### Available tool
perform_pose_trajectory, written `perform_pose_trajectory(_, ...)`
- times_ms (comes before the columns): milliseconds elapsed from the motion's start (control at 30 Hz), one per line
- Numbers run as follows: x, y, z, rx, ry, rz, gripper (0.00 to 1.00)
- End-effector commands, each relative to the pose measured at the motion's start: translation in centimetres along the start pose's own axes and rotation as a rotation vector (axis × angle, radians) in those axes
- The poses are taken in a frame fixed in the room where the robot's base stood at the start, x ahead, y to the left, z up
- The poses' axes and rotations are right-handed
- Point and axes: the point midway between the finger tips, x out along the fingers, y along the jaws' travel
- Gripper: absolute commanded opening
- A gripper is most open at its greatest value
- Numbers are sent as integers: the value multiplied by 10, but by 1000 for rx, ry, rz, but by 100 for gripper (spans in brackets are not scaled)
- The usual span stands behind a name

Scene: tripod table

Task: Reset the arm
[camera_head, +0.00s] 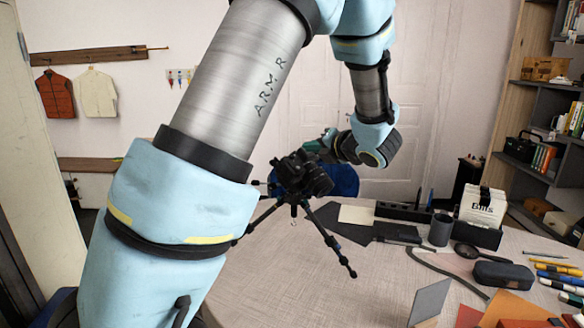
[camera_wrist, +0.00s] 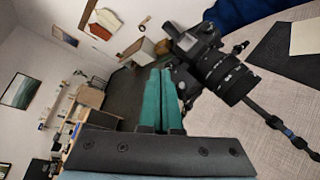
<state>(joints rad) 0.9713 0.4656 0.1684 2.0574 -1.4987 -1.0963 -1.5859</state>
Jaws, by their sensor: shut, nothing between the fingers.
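My arm crosses the head view from the lower left to the upper middle and bends down to the wrist. My gripper (camera_wrist: 162,74) has two green fingers that lie side by side, shut and empty, in the wrist view. In the head view my gripper (camera_head: 318,146) is small and partly hidden behind a black camera (camera_head: 304,174). That camera sits on a black tripod (camera_head: 335,255) at the table's edge. In the wrist view the camera (camera_wrist: 222,70) is just right of the fingers; I cannot tell whether they touch.
The round table (camera_head: 290,285) holds a black organizer (camera_head: 403,212), a box of white cards (camera_head: 482,207), a dark cup (camera_head: 440,230), a dark case (camera_head: 503,275) and several pens. A blue chair (camera_head: 343,180) stands behind the tripod. Shelves (camera_head: 540,150) stand at right.

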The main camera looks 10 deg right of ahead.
Motion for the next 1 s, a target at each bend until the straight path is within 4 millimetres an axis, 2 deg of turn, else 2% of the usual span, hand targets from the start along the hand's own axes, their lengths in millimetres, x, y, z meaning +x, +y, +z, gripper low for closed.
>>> perform_pose_trajectory(67,10,3,-1,67,-18,-39,0)
perform_pose_trajectory(167,29,6,-6,268,-80,-145,0)
perform_pose_trajectory(267,42,6,-22,579,-189,-293,0)
perform_pose_trajectory(367,42,4,-53,921,-321,-441,0)
perform_pose_trajectory(467,30,6,-97,1260,-466,-582,0)
perform_pose_trajectory(600,-3,18,-183,1740,-703,-797,0)
perform_pose_trajectory(700,-28,32,-236,1985,-854,-931,0)
perform_pose_trajectory(833,-52,48,-284,2178,-998,-1058,0)
perform_pose_trajectory(900,-60,54,-298,2235,-1047,-1101,0)
perform_pose_trajectory(1000,-65,58,-308,2272,-1083,-1131,0)
